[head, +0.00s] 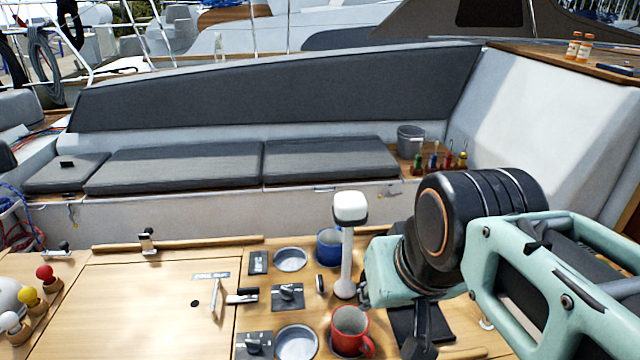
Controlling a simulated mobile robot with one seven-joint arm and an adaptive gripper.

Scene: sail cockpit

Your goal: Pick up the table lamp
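The table lamp (347,262) stands upright on the wooden table, with a white rounded head with a dark band on a slim pale stem. My gripper (420,338) is a dark shape at the lower middle, right of the lamp and nearer the camera. Its fingers are mostly hidden or blend with dark parts, so I cannot tell whether they are open or shut. A mint-green part of my arm is very close to the right side of the lamp's stem; whether they touch is unclear.
A red mug (350,328) stands just in front of the lamp and a blue mug (327,248) is behind its left side. Round metal recesses (290,260) and small black fittings (288,296) lie left. The left tabletop (150,300) is largely clear. A grey bucket (411,141) stands beyond.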

